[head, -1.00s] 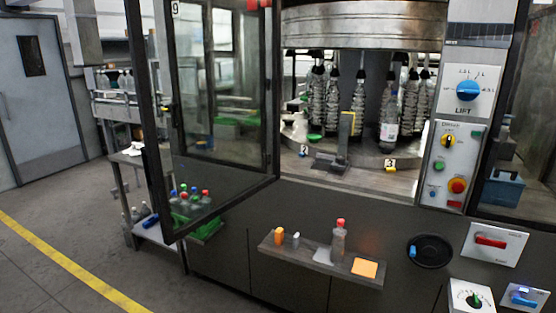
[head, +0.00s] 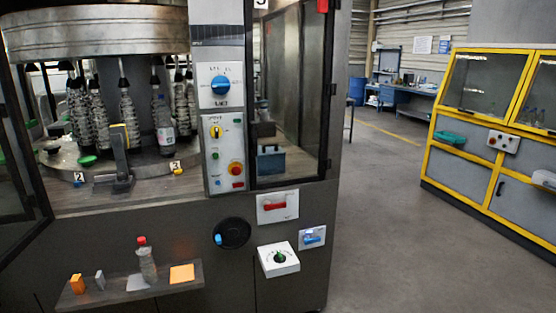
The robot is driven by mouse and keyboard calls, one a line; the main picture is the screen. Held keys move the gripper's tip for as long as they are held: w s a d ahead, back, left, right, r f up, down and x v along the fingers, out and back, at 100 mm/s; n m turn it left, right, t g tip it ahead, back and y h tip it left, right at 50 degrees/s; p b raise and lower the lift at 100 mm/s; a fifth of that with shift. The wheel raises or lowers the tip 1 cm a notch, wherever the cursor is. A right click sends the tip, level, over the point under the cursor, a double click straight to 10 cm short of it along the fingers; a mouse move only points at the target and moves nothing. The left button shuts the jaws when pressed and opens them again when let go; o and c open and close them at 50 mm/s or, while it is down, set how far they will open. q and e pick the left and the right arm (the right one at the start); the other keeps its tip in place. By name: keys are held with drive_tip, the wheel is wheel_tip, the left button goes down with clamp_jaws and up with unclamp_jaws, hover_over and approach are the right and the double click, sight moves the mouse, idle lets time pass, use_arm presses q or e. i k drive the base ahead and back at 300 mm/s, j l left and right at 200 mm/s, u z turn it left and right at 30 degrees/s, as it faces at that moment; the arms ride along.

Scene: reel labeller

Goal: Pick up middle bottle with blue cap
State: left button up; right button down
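A clear bottle with a red cap (head: 147,262) stands upright on the small front shelf (head: 95,298) of the machine. Neither of my grippers is in view.
The machine's control panel (head: 223,155) has a blue knob (head: 221,85) above it. An orange block (head: 77,284) and an orange pad (head: 182,274) lie on the shelf. A yellow-framed cabinet (head: 470,165) stands at right. The floor between (head: 380,240) is clear.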

sight(165, 127)
drive_tip(key=j+z, duration=0.3)
drive_tip(key=j, duration=4.65)
drive_tip(key=l+u, duration=0.15)
drive_tip(key=l, duration=0.65)
drive_tip(key=k+l+u, duration=0.15)
drive_tip(key=l, duration=0.6)
